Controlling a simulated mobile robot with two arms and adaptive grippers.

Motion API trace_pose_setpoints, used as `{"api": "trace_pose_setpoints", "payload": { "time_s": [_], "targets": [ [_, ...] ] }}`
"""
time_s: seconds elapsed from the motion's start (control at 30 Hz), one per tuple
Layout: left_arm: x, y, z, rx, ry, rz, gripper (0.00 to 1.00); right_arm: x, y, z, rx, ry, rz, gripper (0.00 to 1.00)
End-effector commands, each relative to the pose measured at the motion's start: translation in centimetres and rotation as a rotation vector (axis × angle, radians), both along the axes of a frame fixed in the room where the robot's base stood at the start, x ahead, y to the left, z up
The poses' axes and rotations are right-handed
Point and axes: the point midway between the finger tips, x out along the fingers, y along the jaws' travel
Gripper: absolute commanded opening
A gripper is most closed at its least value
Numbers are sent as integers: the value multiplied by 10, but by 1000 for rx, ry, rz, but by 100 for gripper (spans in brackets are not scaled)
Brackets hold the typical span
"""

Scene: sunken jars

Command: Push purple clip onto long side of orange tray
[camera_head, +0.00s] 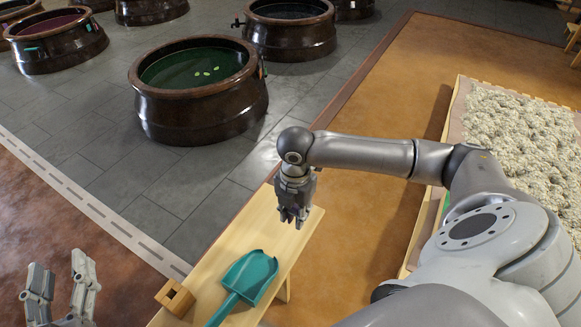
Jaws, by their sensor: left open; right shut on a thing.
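I cannot make out a purple clip or an orange tray in this view. My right gripper (293,216) points down over the far end of a narrow wooden bench. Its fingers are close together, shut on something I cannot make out. My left gripper (60,290) is at the bottom left corner with its fingers spread, open and empty, to the left of the bench.
A teal scoop (250,277) and a small wooden block with a hole (175,298) lie on the wooden bench (275,232). Large brown jars, one with green liquid (195,68), stand on the grey tiles behind. A bed of pale lumpy material (520,135) is at right.

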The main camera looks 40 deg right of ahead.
Motion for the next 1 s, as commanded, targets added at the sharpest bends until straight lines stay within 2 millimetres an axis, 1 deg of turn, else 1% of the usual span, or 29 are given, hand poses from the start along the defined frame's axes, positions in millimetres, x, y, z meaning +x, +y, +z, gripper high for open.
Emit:
{"api": "trace_pose_setpoints", "payload": {
  "time_s": [0.03,0.2,0.4,0.57,1.0],
  "targets": [
    [-1,1,-6,11,43,3,47,-5,1,4,0,0,2,15],
    [-4,6,-30,43,166,11,47,-17,4,9,-1,1,1,15],
    [-9,10,-48,65,258,17,47,-25,6,12,0,0,0,15],
    [-13,12,-58,80,313,20,47,-29,7,15,0,0,0,15],
    [-40,25,-101,140,570,37,47,-29,7,24,0,-1,0,15]
  ]
}}
